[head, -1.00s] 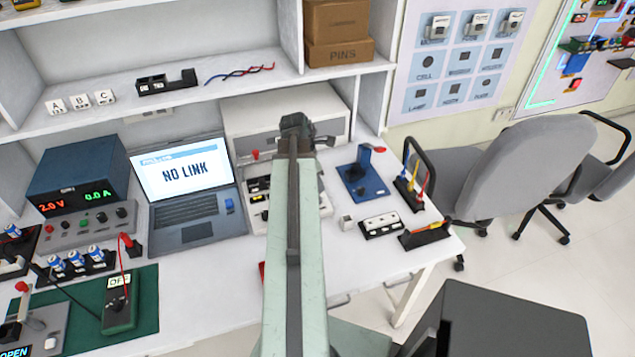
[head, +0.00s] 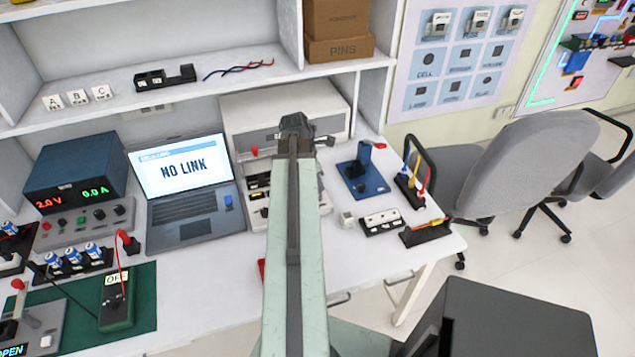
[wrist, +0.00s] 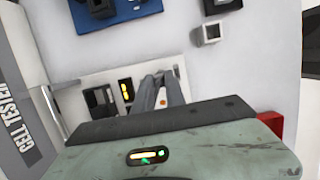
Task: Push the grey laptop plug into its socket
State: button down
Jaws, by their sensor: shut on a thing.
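The laptop (head: 192,190) stands open on the bench in the head view, its screen reading NO LINK. My gripper (wrist: 163,82) shows in the wrist view as two grey fingers close together over a white panel (wrist: 82,86). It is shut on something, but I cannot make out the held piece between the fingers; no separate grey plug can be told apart. The panel carries a dark block (wrist: 100,102) and a block with yellow marks (wrist: 126,92) just left of the fingers. I cannot tell which opening is the plug's socket.
A small pale square piece with a dark opening (wrist: 209,32) lies on the bench to the right. A blue stand (head: 357,178) is behind it. A cell tester (wrist: 20,110) is at the wrist view's left. A power supply (head: 75,172) stands left of the laptop.

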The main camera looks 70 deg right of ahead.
jog(key=shift+f+b, duration=0.5)
jog(key=shift+f, duration=0.1)
jog(key=c, duration=1.3)
grip_release()
jog(key=p+v, duration=0.7)
jog(key=v, duration=0.1)
jog(key=shift+p, duration=0.4)
